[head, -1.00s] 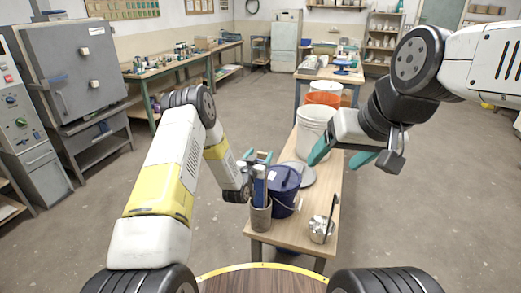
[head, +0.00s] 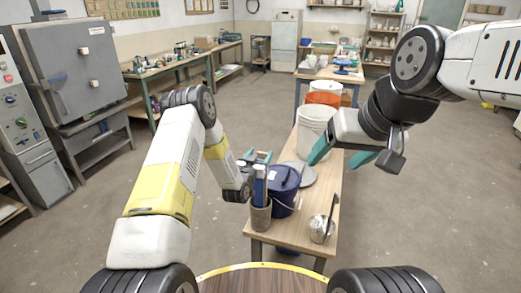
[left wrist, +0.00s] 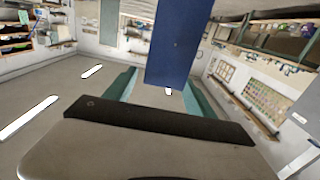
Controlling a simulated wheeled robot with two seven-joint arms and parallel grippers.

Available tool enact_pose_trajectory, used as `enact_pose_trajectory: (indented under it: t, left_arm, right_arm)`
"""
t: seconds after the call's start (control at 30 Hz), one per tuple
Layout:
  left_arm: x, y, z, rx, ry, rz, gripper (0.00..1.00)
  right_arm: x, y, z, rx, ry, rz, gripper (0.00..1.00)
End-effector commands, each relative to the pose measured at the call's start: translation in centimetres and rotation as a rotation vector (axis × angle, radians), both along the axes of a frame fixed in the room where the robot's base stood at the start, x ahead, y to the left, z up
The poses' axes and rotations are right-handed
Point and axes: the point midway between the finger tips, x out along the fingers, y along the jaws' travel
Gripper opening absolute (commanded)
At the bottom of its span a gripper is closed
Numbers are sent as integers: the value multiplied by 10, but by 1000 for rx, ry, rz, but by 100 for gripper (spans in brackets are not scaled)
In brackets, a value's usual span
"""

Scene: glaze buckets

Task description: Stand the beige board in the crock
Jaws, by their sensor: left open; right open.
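The crock (head: 261,217) is a grey-brown cylinder at the table's near left corner. A blue board (head: 259,188) stands upright in it, its lower part hidden by the crock wall. In the left wrist view a blue board (left wrist: 179,45) hangs in the picture close to the open jaws. My left gripper (head: 258,157) is open at the top of the boards, above the crock. I cannot make out a beige board for certain. My right gripper (head: 342,157) is open and empty, above the table near the white bucket.
A dark blue lidded bucket (head: 285,188) stands right beside the crock. A grey disc (head: 302,174) lies behind it. A white bucket (head: 314,133) and an orange one (head: 324,98) stand farther back. A shiny metal can (head: 319,229) is at the front right of the wooden table (head: 285,236).

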Motion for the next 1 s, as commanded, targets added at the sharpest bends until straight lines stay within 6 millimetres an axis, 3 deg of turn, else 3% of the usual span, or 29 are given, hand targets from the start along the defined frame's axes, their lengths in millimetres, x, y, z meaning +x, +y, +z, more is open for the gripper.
enact_pose_trajectory:
  t: [0.43, 1.0]
  left_arm:
    - [0, 0, 10, 0, 0, 0, 64]
    - [0, 0, 55, -1, -2, 0, 64]
  right_arm:
    - [0, 0, 0, 0, 0, 0, 73]
    - [0, 0, 0, 0, 0, 0, 73]
